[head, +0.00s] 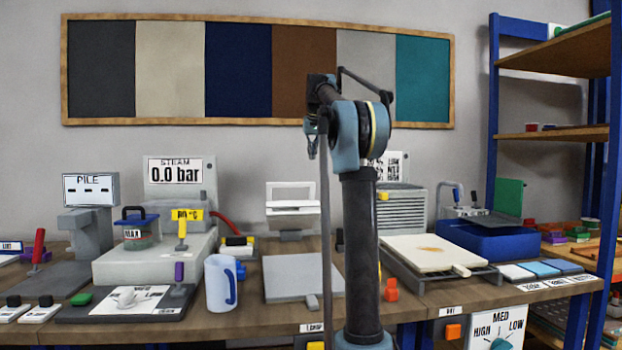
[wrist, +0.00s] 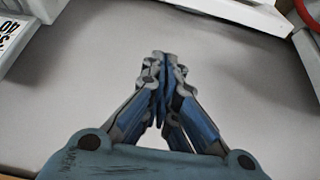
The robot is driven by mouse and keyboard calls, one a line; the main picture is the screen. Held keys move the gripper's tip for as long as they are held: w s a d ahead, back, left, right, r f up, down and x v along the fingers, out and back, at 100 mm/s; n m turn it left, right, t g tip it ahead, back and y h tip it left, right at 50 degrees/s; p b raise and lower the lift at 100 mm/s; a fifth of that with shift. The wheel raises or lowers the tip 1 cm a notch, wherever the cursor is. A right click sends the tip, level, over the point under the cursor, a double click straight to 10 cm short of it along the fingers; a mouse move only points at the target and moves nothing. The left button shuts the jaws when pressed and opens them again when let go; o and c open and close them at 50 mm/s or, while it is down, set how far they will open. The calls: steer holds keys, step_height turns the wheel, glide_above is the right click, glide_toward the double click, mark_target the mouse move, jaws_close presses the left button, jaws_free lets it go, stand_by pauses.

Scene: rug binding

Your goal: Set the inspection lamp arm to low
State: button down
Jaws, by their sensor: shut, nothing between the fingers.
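My gripper (wrist: 160,58) is shut and empty in the wrist view, its fingertips together above a plain grey surface. In the head view my arm stands in the middle and hides part of the bench. A thin dark upright bar (head: 325,220) runs down just left of my arm; I cannot tell whether it is the lamp arm. A small label (head: 311,328), hard to read but perhaps LAMP, is on the bench front edge. A dial plate (head: 500,325) marked HIGH, MED and LOW hangs at the lower right, with a teal knob (head: 501,344) partly cut off.
A steam unit (head: 155,262) reading 0.0 bar and a blue-white jug (head: 221,285) stand left. A grey plate (head: 289,275) lies in the middle. A pale board (head: 432,254) and a blue box (head: 488,240) stand right, beside blue shelving (head: 492,120).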

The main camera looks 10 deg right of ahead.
steer(key=x, duration=1)
steer(key=shift+s+a+f, duration=0.1)
steer(key=shift+s+f, duration=0.05)
steer(key=shift+s, duration=0.85)
steer(key=shift+s+f, duration=0.2)
steer(key=shift+s, duration=0.8)
